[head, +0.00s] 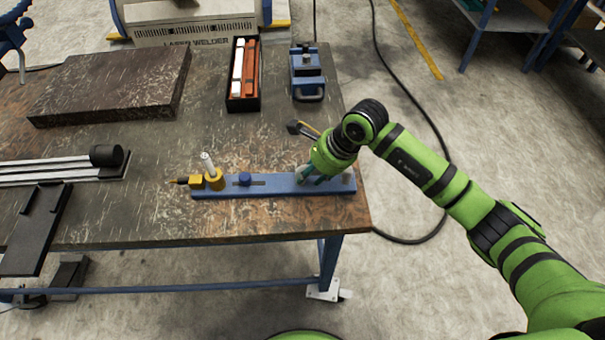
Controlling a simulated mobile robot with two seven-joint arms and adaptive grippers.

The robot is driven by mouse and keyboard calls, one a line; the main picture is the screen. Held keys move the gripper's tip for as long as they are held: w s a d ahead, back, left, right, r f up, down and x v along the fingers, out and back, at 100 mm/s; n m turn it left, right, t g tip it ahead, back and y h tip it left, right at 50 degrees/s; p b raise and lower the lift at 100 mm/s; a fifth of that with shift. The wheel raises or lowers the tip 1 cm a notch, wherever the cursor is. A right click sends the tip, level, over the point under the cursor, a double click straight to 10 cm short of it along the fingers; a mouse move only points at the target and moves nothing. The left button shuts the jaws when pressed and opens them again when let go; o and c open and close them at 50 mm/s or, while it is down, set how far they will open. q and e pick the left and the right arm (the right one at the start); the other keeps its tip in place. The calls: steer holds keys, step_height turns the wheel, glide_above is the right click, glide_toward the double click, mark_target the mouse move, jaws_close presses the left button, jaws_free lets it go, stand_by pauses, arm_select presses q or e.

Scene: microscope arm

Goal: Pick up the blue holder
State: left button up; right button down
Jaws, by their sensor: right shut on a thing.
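The blue holder (275,188) is a long flat blue bar lying near the table's front right edge. A yellow clamp (214,181) with a pale upright rod stands at its left end, and a blue knob (245,179) sits along its slot. My right gripper (309,179) reaches down from the right onto the right part of the bar. It is shut on the holder there; the exact contact is small and partly hidden by the gripper. The bar appears to rest flat on the table. My left gripper is not in view.
The worn table (150,215) carries a dark slab (110,82), a black box (243,98) with white and orange pieces, a blue device (307,75) and metal rails (50,172). A small dark tool (300,128) lies behind my gripper. Table space behind the bar is mostly clear.

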steer(key=shift+w+r, duration=0.2)
steer(key=shift+r, duration=0.5)
step_height(320, 180, up, 3)
steer(key=shift+f+b, duration=0.15)
steer(key=shift+b, duration=0.6)
steer(key=s+d+r+b, duration=0.3)
steer(key=s+d+r, duration=0.4)
steer(key=d, duration=0.2)
steer(key=shift+s+d, duration=0.15)
steer(key=shift+f, duration=0.15)
